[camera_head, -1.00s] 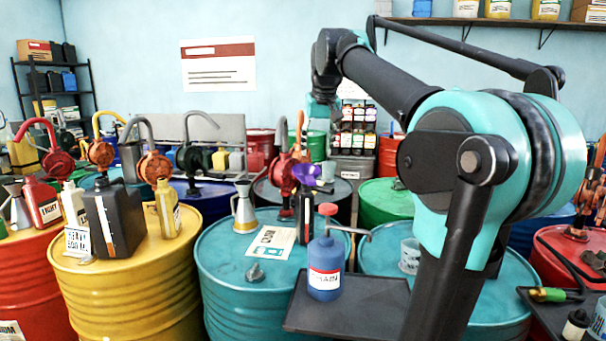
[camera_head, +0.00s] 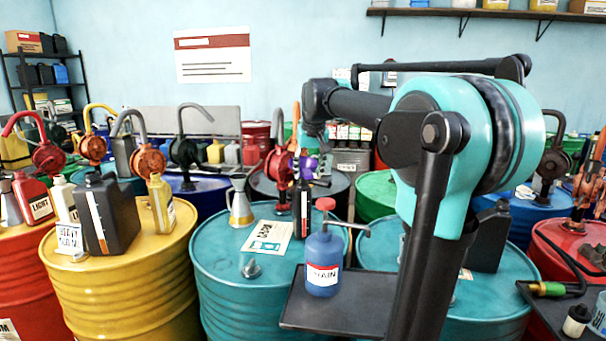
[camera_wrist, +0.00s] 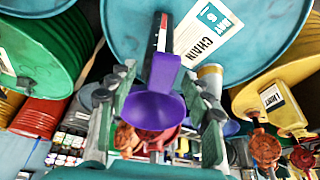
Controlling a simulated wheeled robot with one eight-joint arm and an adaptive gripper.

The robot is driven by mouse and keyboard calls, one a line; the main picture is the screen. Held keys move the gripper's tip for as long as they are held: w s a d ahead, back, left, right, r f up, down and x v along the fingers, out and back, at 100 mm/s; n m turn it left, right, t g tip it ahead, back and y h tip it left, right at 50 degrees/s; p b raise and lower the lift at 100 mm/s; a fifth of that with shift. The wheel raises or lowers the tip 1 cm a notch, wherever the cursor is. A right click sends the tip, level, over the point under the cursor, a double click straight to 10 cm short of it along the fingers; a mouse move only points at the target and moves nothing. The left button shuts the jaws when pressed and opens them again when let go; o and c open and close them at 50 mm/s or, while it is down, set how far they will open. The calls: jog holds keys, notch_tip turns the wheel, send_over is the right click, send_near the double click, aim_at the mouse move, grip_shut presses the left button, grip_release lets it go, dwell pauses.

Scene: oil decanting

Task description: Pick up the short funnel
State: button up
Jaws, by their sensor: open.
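A short purple funnel (camera_wrist: 155,108) shows in the wrist view with its wide mouth towards the camera. In the head view the funnel (camera_head: 309,166) sits at the top of a slim dark bottle (camera_head: 302,210) on a teal drum. My gripper (camera_wrist: 158,85) is open, with one finger on each side of the funnel in the wrist view. I cannot tell whether either finger touches it. In the head view my wrist is above and behind the funnel, and the fingertips are hard to make out.
A metal funnel-topped can (camera_head: 241,207) stands left of the bottle, by a printed sheet (camera_head: 268,237). A blue pump bottle (camera_head: 324,262) stands on a dark tray (camera_head: 340,313) in front. Red pumps (camera_head: 277,165) rise close behind the funnel.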

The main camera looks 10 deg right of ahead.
jog(key=shift+x, duration=2.6)
grip_shut()
